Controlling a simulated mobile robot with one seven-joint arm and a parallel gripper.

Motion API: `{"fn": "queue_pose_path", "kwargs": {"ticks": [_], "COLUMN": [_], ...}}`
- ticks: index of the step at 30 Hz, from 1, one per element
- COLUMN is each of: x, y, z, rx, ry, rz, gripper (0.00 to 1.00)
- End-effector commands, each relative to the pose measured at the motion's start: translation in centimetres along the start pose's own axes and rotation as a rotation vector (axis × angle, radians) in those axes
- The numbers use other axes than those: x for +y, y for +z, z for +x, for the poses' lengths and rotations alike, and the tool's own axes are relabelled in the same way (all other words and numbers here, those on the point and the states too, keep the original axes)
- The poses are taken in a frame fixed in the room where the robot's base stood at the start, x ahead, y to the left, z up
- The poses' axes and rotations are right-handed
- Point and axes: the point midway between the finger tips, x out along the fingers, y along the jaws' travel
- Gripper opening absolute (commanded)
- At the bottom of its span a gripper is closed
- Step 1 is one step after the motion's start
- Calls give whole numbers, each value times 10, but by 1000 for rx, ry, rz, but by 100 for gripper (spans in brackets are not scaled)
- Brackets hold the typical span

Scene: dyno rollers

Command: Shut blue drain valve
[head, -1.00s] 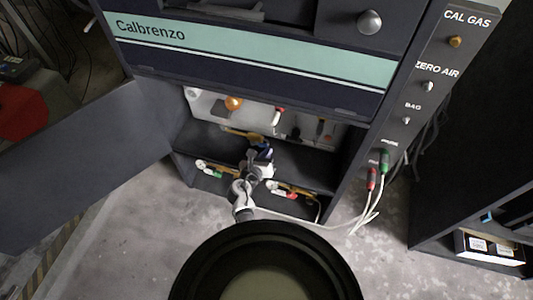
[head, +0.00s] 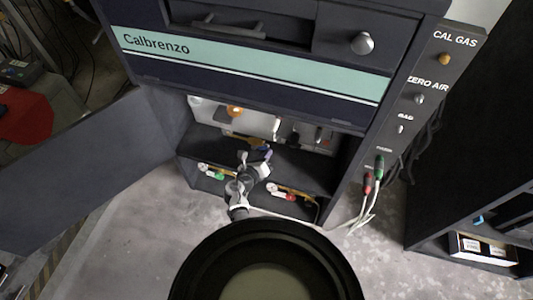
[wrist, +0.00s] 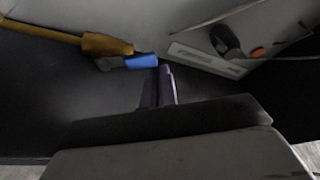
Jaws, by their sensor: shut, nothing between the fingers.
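The blue drain valve's handle (wrist: 142,61) shows in the wrist view, at the end of a brass pipe (wrist: 108,44). It lies roughly in line with the pipe, with a grey part beside it. My gripper (wrist: 162,70) is shut and empty, its dark fingertips just right of the blue handle's end. I cannot tell whether they touch it. In the head view my gripper (head: 262,156) reaches into the open lower bay of the cabinet, and the arm and gripper hide much of the valve there.
The cabinet door (head: 85,170) stands open at left. A green-handled valve (head: 219,175) and a red-handled valve (head: 291,196) sit low in the bay, either side of my arm. Pale hoses (head: 366,208) hang at right. A pale labelled panel (wrist: 205,60) lies behind my fingers.

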Motion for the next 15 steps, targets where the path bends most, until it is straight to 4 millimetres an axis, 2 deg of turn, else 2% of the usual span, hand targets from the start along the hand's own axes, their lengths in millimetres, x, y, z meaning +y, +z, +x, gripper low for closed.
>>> {"fn": "queue_pose_path", "kwargs": {"ticks": [1,15], "x": [-4,-2], "y": [10,34], "z": [-2,-11], "rx": [-3,-3], "ry": [-11,-160], "rz": [-38,-461], "gripper": [0,0]}}
